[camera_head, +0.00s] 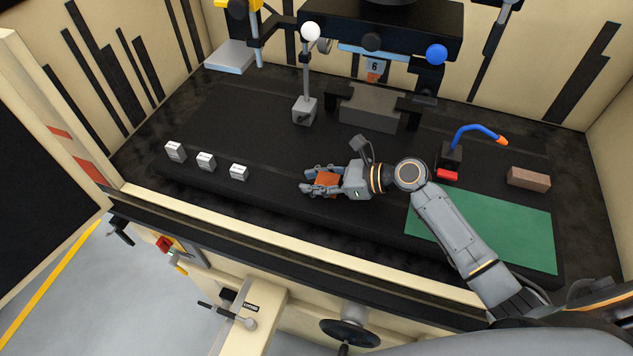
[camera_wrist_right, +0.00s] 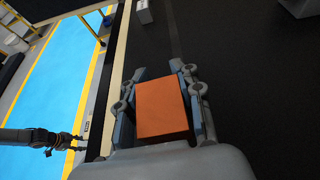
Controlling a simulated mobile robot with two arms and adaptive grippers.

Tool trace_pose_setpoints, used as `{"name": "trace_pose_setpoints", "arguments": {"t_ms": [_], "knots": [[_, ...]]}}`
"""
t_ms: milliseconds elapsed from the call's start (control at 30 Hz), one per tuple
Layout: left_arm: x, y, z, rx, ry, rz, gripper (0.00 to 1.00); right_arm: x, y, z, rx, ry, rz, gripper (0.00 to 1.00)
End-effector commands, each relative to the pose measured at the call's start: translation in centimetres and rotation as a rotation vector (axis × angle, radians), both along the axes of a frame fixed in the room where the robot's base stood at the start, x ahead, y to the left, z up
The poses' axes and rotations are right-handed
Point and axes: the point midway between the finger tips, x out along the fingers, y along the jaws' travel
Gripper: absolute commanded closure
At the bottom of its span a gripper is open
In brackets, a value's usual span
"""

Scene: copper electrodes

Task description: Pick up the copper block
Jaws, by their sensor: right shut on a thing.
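The copper block (camera_head: 327,181) is an orange-brown block between the fingers of my right gripper (camera_head: 307,180), over the dark machine table left of the green mat. In the right wrist view the block (camera_wrist_right: 162,108) shows its flat orange face, with a finger of my right gripper (camera_wrist_right: 160,76) against each side. The gripper is shut on it. Whether the block touches the table or is slightly raised cannot be told. What looks like my left gripper (camera_wrist_right: 72,141) shows small at the left of the wrist view; its finger opening is unclear.
Several pale blocks (camera_head: 206,161) sit in a row to the left. A grey vise-like block (camera_head: 370,108) and a magnetic stand (camera_head: 305,110) are behind. The green mat (camera_head: 500,226), a brown block (camera_head: 528,178) and a blue hose (camera_head: 480,128) are at right. The front ledge is close.

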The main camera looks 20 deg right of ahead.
Motion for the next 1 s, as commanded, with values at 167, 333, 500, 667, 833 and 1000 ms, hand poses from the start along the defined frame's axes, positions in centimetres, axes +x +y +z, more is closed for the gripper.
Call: {"name": "trace_pose_setpoints", "arguments": {"t_ms": [167, 333, 500, 667, 833, 1000], "knots": [[0.1, 0.0, 0.0, 0.000, -0.001, 0.000, 0.60, -0.2, -0.2, 3.1, 0.002, -0.009, 0.000, 1.00], [0.2, 0.0, 0.3, 0.000, -0.002, 0.000, 0.60, -3.2, -1.6, 6.7, -0.002, -0.009, 0.002, 1.00], [0.2, 0.0, 0.0, -0.001, -0.003, -0.001, 0.60, -6.8, -3.3, 9.2, -0.003, -0.003, 0.002, 1.00], [0.2, 0.0, -0.2, 0.000, -0.003, -0.001, 0.60, -9.6, -4.8, 10.7, 0.000, -0.002, 0.000, 1.00], [0.2, 0.0, -0.3, 0.000, -0.003, -0.001, 0.60, -11.4, -5.7, 11.7, 0.002, -0.003, -0.001, 1.00], [0.2, 0.0, -0.4, 0.000, -0.003, -0.001, 0.60, -12.1, -6.0, 12.6, 0.008, -0.009, -0.017, 1.00]]}}
